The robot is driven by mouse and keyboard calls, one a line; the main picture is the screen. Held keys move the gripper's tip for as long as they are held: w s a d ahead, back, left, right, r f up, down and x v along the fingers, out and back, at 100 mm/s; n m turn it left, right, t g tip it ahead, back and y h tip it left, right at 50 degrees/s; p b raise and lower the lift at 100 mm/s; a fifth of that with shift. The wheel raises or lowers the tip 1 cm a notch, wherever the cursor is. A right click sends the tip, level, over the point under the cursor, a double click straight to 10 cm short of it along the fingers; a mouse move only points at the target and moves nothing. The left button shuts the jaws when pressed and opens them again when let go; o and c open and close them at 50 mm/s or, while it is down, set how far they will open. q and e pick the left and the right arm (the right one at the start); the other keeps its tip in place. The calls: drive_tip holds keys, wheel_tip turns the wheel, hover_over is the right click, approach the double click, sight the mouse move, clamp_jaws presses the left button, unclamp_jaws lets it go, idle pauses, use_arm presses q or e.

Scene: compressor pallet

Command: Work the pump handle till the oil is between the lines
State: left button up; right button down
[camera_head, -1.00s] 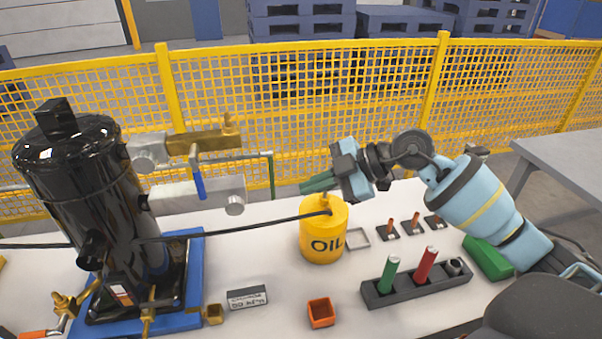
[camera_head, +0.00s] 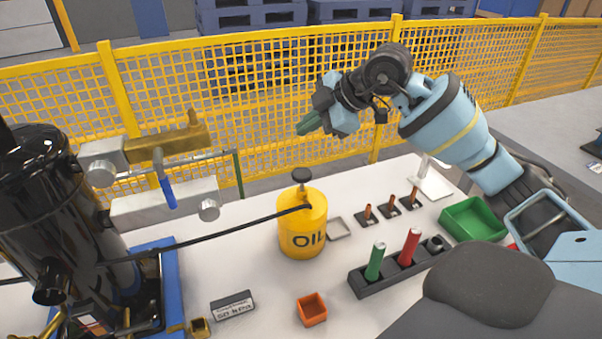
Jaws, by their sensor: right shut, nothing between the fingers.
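The yellow oil can (camera_head: 303,238), marked OIL, stands upright on the white table. Its pump handle, a dark knob (camera_head: 302,175) on a short stem, stands up from the top. A black hose runs from the can's top leftward to the black compressor tank (camera_head: 50,215). My right gripper (camera_head: 308,125), with green fingers, is shut and empty, above the knob in the picture and apart from it. My left gripper is not in view. I cannot make out an oil level or its lines.
A black rack (camera_head: 395,268) with a green and a red cylinder stands right of the can. An orange box (camera_head: 312,309), a labelled block (camera_head: 233,305) and a green tray (camera_head: 472,219) are also on the table. A yellow mesh fence (camera_head: 270,100) runs behind.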

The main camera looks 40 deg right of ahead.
drive_tip(key=b, duration=0.5)
hover_over(307, 174)
wheel_tip(307, 174, down, 6)
drive_tip(key=shift+f, duration=1.05)
idle(0.6)
drive_tip(key=shift+f, duration=0.1)
drive_tip(key=shift+f, duration=0.3)
